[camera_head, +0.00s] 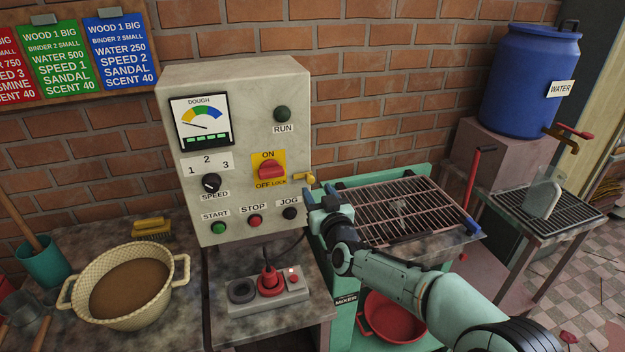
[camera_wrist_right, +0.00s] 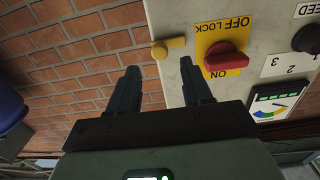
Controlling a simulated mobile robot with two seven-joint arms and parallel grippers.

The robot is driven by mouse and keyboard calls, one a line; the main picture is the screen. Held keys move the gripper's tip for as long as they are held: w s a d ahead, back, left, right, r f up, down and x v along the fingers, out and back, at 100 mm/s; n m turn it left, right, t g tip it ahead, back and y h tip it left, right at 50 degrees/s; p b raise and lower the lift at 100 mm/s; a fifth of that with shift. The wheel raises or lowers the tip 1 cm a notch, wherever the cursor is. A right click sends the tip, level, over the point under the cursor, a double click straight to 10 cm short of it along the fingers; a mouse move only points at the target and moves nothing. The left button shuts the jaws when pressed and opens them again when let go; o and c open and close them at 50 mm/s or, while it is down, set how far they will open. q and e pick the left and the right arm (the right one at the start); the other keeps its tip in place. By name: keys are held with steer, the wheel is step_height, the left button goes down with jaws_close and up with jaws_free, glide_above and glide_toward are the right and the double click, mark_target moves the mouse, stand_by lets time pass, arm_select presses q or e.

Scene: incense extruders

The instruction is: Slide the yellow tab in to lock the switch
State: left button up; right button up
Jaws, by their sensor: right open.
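The yellow tab (camera_head: 304,177) sits at the right edge of the control box's front, beside the word LOCK. In the right wrist view the yellow tab (camera_wrist_right: 174,43) has a rounded knob at its outer end, and a small gap separates it from the yellow switch plate. The red switch (camera_head: 271,170) is on that plate, between ON and OFF; it also shows in the right wrist view (camera_wrist_right: 226,60). My right gripper (camera_head: 318,190) is open and empty, just below and right of the tab. In the right wrist view the tab lies ahead between its fingertips (camera_wrist_right: 160,67). My left gripper is out of view.
The control box (camera_head: 236,90) carries a dial, a speed knob and several buttons. A mixer grate (camera_head: 400,208) lies right of my gripper. A socket block (camera_head: 268,292) with a red plug stands below the box. The brick wall is behind.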

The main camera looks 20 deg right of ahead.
mark_target(311, 180)
steer(key=w+p, duration=0.1)
steer(key=w, duration=0.4)
steer(key=shift+w+a, duration=0.1)
steer(key=shift+w, duration=0.1)
